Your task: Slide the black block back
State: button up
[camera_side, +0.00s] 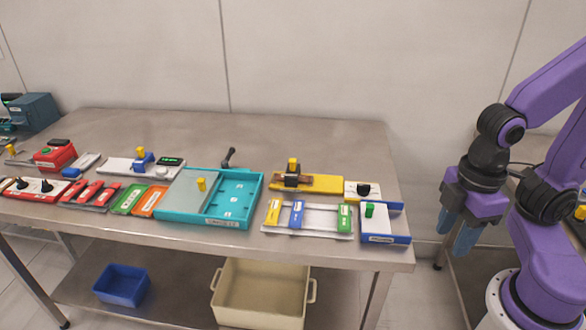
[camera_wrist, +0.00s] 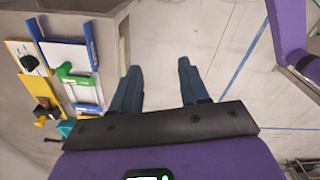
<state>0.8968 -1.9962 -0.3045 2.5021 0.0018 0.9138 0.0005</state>
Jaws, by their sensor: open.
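A black block (camera_side: 291,181) with a yellow knob on top sits across a yellow rail (camera_side: 322,184) on the right part of the steel table. It stands toward the rail's left end. In the wrist view a dark block with a yellow knob (camera_wrist: 42,106) shows at the left edge, beside a yellow strip (camera_wrist: 22,58). My gripper (camera_side: 457,232) is to the right of the table, well apart from the block. Its blue fingers (camera_wrist: 158,70) point forward, spread and empty.
A white and blue box with a green handle (camera_side: 369,211) and a white panel with a black knob (camera_side: 363,190) lie between the rail and the table's right edge. A teal tray (camera_side: 244,201) stands left of the rail. The table's back (camera_side: 300,135) is clear.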

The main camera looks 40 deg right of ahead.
jog(key=w+a+r+m, duration=0.1)
jog(key=w+a, duration=0.2)
jog(key=w, duration=0.2)
jog(key=w+a+r, duration=0.2)
jog(key=w, duration=0.3)
jog(key=r+m+t+y, duration=0.1)
jog(key=m+t+y, duration=0.2)
send_over(293, 161)
jog(key=s+d, duration=0.5)
jog(key=x, duration=1.7)
jog(key=shift+f, duration=0.1)
jog(key=shift+s+d, duration=0.1)
grip_shut()
